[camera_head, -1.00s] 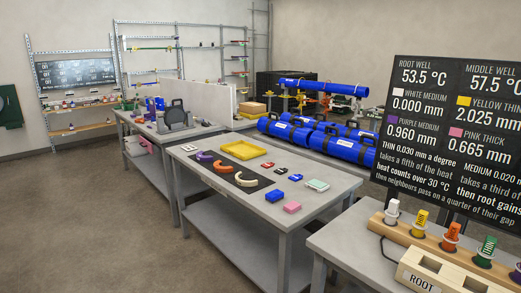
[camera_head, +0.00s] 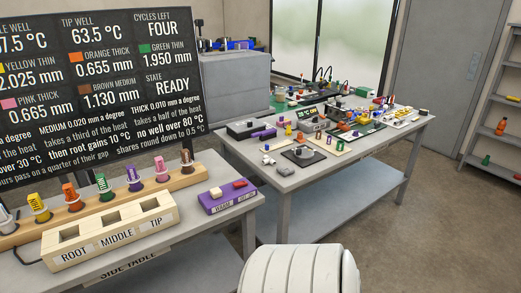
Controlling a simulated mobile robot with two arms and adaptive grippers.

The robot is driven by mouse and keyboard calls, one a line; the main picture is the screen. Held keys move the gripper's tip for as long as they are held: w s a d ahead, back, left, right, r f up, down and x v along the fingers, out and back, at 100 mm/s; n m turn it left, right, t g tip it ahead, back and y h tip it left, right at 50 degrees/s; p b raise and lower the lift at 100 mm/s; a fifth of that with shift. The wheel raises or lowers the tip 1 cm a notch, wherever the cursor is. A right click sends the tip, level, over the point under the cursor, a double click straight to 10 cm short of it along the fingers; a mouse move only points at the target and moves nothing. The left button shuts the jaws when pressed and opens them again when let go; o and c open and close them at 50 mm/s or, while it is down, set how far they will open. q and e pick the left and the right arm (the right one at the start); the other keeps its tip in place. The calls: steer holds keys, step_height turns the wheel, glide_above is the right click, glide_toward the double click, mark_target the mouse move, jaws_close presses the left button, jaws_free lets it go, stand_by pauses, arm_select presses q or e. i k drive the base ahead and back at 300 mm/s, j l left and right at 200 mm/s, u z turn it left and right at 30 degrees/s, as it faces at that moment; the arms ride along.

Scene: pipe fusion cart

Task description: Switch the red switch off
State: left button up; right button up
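A purple box (camera_head: 228,198) sits at the right end of the side table. On its top are a red switch (camera_head: 240,184) at the right and a cream block-like button (camera_head: 215,192) at the left. Small labels on its front are partly readable, one as WARM. The red switch's exact position is too small to tell. Neither of my grippers is in view.
Left of the box stand a wooden block with wells marked ROOT, MIDDLE, TIP (camera_head: 108,232) and a wooden rack (camera_head: 100,203) of coloured plugs. A dark display board (camera_head: 100,85) stands behind. A cluttered grey table (camera_head: 330,165) is to the right, with open floor beyond.

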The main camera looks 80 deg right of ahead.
mark_target(237, 185)
steer(key=l+z, duration=0.1)
steer(key=z, duration=2.15)
